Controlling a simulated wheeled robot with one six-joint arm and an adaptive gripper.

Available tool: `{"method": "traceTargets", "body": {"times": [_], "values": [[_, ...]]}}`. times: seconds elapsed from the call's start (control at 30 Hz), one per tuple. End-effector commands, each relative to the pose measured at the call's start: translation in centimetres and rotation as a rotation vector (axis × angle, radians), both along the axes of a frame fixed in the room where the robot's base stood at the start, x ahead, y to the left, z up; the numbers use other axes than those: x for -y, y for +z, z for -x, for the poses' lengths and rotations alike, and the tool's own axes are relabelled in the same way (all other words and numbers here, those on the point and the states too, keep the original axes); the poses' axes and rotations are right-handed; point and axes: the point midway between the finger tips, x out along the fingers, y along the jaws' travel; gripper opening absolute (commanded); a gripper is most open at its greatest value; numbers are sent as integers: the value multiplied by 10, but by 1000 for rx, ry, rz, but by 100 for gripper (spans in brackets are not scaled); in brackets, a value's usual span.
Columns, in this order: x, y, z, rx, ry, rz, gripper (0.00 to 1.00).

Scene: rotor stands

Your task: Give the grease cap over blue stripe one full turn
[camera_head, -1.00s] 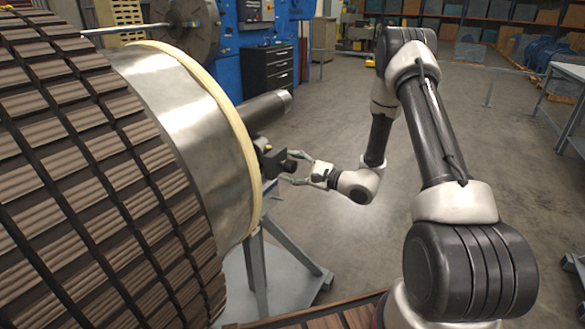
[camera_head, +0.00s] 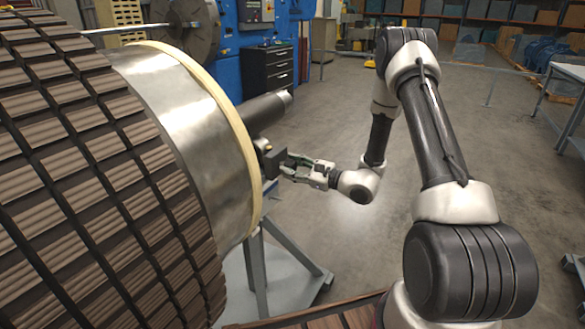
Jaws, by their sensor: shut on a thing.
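My gripper (camera_head: 288,166) reaches in from the right at the end of the rotor. Its fingers are closed together on the small dark grease cap, which they now largely hide. The cap sits on the right side of a dark block (camera_head: 271,161) by the rotor's shaft end. A small brass-coloured piece (camera_head: 267,147) shows on top of that block. No blue stripe can be made out, so I cannot tell the cap's stripe from here.
The large rotor (camera_head: 110,180) with brown slats and a metal drum fills the left. A grey stand (camera_head: 262,275) is below. Open floor (camera_head: 320,115) lies behind and to the right.

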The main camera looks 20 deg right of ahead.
Motion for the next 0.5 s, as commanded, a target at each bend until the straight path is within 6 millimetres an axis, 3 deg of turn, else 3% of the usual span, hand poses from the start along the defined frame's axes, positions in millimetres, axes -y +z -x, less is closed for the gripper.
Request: {"method": "traceTargets", "body": {"times": [0.17,0.2,0.3,0.5], "values": [[0,-1,0,0,1,2,16],[0,-1,0,0,1,2,45],[0,0,0,0,1,2,61],[0,0,0,1,0,3,61]]}}
